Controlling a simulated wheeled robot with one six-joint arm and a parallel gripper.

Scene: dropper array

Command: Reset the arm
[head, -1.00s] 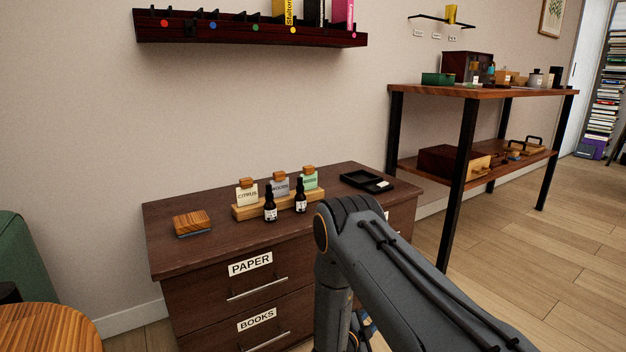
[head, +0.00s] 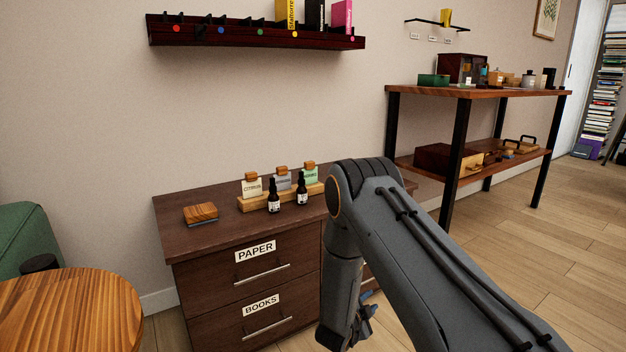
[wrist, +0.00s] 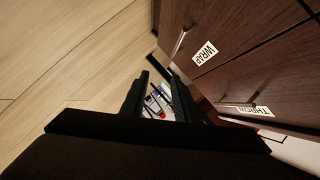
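My arm (head: 425,260) rises from the lower right in the head view, bends at a raised elbow and hangs down in front of the drawer cabinet. My gripper (head: 363,322) points down low beside the cabinet front, only partly showing. In the wrist view, the two dark fingers of my gripper (wrist: 160,82) stand apart with a gap between them. Small colourful items on a pale surface (wrist: 158,103) show through that gap, seemingly beyond the fingers. Nothing appears held.
The dark cabinet (head: 185,250) has labelled drawers. A round wooden table (head: 70,310) is at left, a shelf table (head: 455,135) at right. Open floor (head: 530,240) lies right.

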